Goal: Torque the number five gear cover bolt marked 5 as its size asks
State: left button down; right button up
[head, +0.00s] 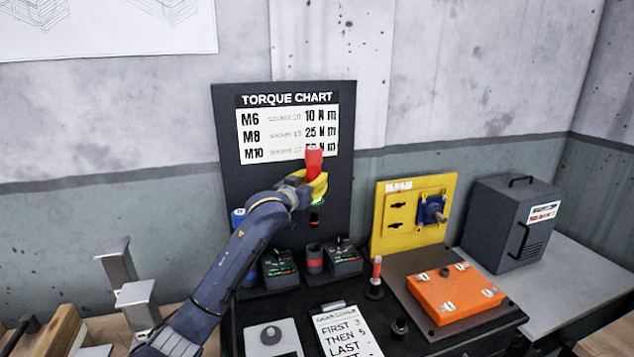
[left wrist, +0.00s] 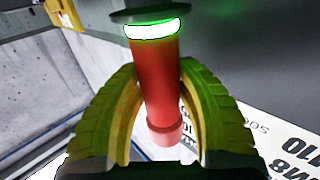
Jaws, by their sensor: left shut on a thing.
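My left gripper (head: 312,185) has yellow fingers shut around a red tool (head: 314,160), held upright in front of the torque chart (head: 290,115). In the left wrist view the fingers (left wrist: 160,110) close on the red handle (left wrist: 155,80), and a green-white ring glows at its dark end. The chart reads M6 10 Nm and M8 25 Nm; the M10 value is partly covered by the tool. The orange gear cover (head: 456,292) lies on a dark plate at the right, with small white marks too small to read. My right gripper is out of view.
Two dark docks (head: 280,263) (head: 344,256) flank a red-banded cup (head: 314,259). A red-topped piece (head: 376,275) stands left of the cover. A card (head: 345,332) reads FIRST 3, THEN 5, LAST. A yellow panel (head: 385,235) and grey cabinet (head: 510,220) stand behind.

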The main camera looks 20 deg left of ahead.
aim_at(315, 226)
pick_arm(q)
jog(key=shift+f, duration=8.4)
